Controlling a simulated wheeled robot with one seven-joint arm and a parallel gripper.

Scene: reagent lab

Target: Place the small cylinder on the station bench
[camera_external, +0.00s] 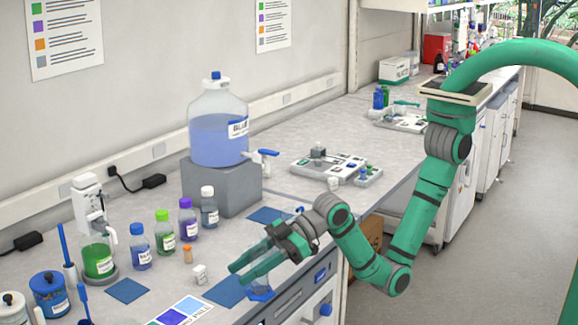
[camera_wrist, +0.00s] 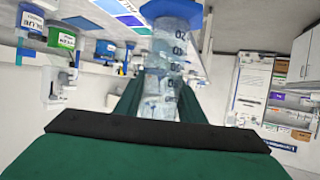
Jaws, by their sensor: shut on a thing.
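The small cylinder is a clear graduated cylinder (camera_wrist: 163,75) with a blue six-sided foot (camera_wrist: 170,10). In the wrist view it lies between the two green fingers, its foot at the top of the picture. In the external view its blue foot (camera_external: 261,294) shows below my gripper (camera_external: 240,272), and the fingers hide much of its body. My gripper is shut on the cylinder and holds it upright at the front edge of the bench (camera_external: 287,183). I cannot tell for sure whether the foot is clear of the bench top.
A blue mat (camera_external: 226,291) lies beside the gripper, and another mat (camera_external: 268,215) lies behind it. Drawers (camera_external: 300,300) face the aisle.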

